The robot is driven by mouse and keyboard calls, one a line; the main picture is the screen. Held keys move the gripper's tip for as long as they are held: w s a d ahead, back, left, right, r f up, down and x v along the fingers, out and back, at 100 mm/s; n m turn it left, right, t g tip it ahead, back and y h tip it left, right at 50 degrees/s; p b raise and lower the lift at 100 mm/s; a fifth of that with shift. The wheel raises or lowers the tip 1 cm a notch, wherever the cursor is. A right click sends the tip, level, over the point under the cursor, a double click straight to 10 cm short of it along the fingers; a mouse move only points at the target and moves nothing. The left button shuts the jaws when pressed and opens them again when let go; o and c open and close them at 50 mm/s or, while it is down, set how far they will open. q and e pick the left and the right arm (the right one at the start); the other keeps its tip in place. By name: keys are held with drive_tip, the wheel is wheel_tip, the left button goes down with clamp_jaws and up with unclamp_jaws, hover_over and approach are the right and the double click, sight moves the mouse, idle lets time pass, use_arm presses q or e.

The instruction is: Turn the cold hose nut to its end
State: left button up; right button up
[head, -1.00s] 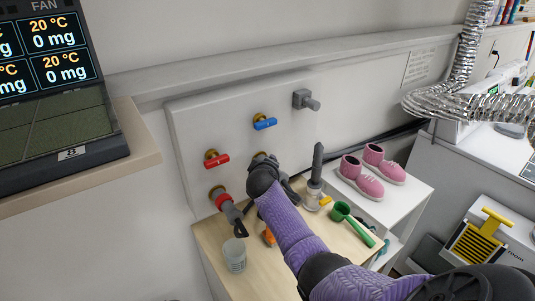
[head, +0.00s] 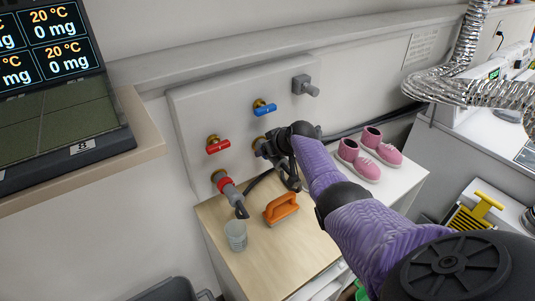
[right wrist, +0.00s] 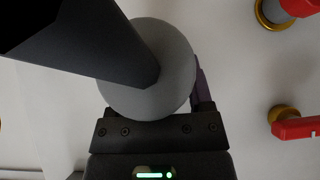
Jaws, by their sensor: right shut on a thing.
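The blue cold valve handle (head: 264,109) sits on the white board (head: 215,108). Below it, my right gripper (head: 268,150) is at the cold outlet and covers most of it. In the right wrist view a grey round hose end (right wrist: 160,75) with a thick dark hose (right wrist: 85,40) sits between the fingers. My right gripper is shut on the cold hose nut; the nut is mostly hidden. My left gripper is out of view.
Pink shoes (head: 358,160) stand on the white shelf to the right. A grey fitting (head: 304,86) juts from the board's upper right.

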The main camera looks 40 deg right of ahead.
drive_tip(key=y+b, duration=0.1)
drive_tip(key=m+b, duration=0.1)
drive_tip(key=shift+d+f+y+b, duration=0.1)
drive_tip(key=shift+f+y+b, duration=0.1)
drive_tip(key=shift+y+b, duration=0.15)
drive_tip(key=shift+r+y+b, duration=0.1)
drive_tip(key=shift+y+b, duration=0.25)
drive_tip(key=shift+b, duration=0.05)
drive_tip(key=shift+m, duration=0.3)
